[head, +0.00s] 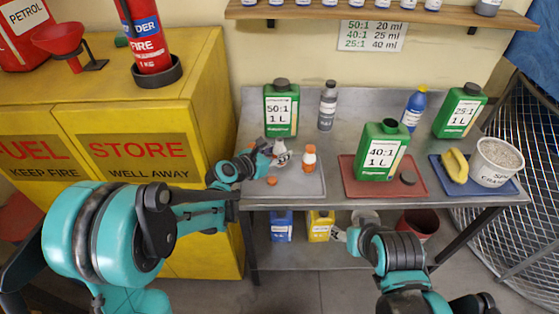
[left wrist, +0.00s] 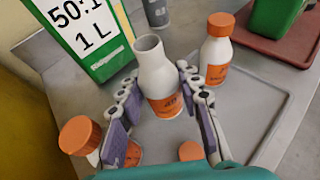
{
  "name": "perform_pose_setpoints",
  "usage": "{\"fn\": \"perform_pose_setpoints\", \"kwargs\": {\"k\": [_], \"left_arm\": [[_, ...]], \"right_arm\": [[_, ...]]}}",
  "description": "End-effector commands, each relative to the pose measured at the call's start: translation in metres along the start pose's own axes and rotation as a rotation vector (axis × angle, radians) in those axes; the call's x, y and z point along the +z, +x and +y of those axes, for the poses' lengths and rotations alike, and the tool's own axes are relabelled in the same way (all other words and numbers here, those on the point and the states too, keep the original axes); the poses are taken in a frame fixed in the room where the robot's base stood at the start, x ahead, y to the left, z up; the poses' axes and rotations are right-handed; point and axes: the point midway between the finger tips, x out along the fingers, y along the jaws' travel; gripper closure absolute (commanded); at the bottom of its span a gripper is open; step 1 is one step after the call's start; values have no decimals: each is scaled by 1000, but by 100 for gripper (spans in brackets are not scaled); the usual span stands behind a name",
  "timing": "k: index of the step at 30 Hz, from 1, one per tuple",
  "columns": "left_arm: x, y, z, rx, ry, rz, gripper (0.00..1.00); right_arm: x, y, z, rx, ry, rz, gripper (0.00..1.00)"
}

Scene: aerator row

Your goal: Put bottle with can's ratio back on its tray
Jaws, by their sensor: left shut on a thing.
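My left gripper (head: 284,157) is shut on a white, uncapped bottle (left wrist: 157,76) with an orange label, upright over the grey tray (head: 313,190). The label's ratio is too small to read surely. A white bottle with an orange cap (head: 309,158) stands on that tray, also in the left wrist view (left wrist: 216,50). Another orange-capped bottle (left wrist: 80,137) is partly hidden by my gripper. A loose orange cap (left wrist: 190,151) lies on the tray. The 40:1 green can (head: 382,152) stands uncapped on the red tray (head: 350,186). My right gripper is too unclear to judge.
The 50:1 can (head: 281,109) stands behind the grey tray, the 25:1 can (head: 460,110) at the right. A dark cap (head: 408,178) lies on the red tray. The blue tray (head: 500,190) holds a yellow item (head: 455,166) and a white tub (head: 496,162). A yellow cabinet (head: 215,110) stands left.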

Motion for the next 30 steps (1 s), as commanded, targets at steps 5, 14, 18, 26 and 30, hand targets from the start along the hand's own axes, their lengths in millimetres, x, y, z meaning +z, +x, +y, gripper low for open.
{"fn": "perform_pose_setpoints", "kwargs": {"k": [5,14,18,26,30], "left_arm": [[-25,11,0,0,0,0,92],[-26,10,0,0,0,0,92],[-27,11,0,0,0,0,57],[-26,11,0,0,0,0,57],[-22,3,1,1,-1,0,57]], "right_arm": [[8,12,0,0,0,0,42],[8,12,0,0,0,0,42],[9,12,0,0,0,0,42],[8,12,0,0,0,0,42],[5,7,0,0,0,0,42]]}}
